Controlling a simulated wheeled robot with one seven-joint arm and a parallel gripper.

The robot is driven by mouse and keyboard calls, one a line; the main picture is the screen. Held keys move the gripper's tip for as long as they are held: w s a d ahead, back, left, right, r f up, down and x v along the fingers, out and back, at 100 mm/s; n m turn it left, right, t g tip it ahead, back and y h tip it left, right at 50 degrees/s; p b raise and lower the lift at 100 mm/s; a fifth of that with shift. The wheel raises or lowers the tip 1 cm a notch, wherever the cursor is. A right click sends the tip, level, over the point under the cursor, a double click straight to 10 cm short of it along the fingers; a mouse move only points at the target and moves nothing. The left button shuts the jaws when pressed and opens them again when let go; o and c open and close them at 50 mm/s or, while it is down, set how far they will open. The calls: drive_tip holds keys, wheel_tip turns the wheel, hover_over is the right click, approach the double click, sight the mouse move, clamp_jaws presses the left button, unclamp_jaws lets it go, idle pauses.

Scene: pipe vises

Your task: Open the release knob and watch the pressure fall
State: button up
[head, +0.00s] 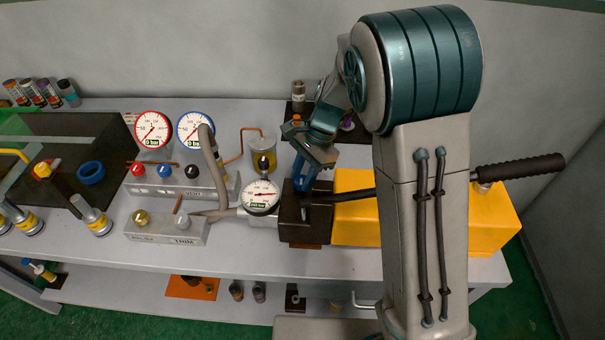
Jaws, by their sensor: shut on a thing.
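My gripper (301,186) reaches down onto the dark pump block (307,228) in the middle of the bench. It is shut on what looks like the release knob on top of that block. The knob is mostly hidden by the fingers. A white round gauge (260,197) sits just left of the block. Its small readout seems to show a three-digit bar value, too small to read surely. The yellow pump tank (355,219) is right of the block, partly behind my arm. The black pump lever (518,167) sticks out to the right.
A red-rimmed gauge (153,130) and a blue-rimmed gauge (195,130) read 0 bar. Below them are a valve panel with red, blue and black knobs (165,171) and a TRIM block (160,232). A beaker of yellow liquid (263,157) stands close behind the white gauge.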

drive_tip(key=n, duration=0.3)
drive_tip(key=shift+w+g+h, duration=0.1)
drive_tip(key=shift+g+h, duration=0.3)
drive_tip(key=n, duration=0.2)
drive_tip(key=n+h+p, duration=0.1)
drive_tip(key=n, duration=0.1)
drive_tip(key=shift+a+n+g+h, duration=0.15)
drive_tip(key=shift+n+g+h, duration=0.15)
drive_tip(key=shift+n+g, duration=0.1)
drive_tip(key=n+h, duration=0.1)
drive_tip(key=n, duration=0.3)
drive_tip(key=shift+a+h, duration=0.15)
drive_tip(key=shift+h, duration=0.25)
drive_tip(key=shift+r+n+h, duration=0.1)
drive_tip(key=shift+n+h, duration=0.5)
drive_tip(key=shift+n, duration=1.3)
drive_tip(key=shift+n+t, duration=0.3)
drive_tip(key=o, duration=1)
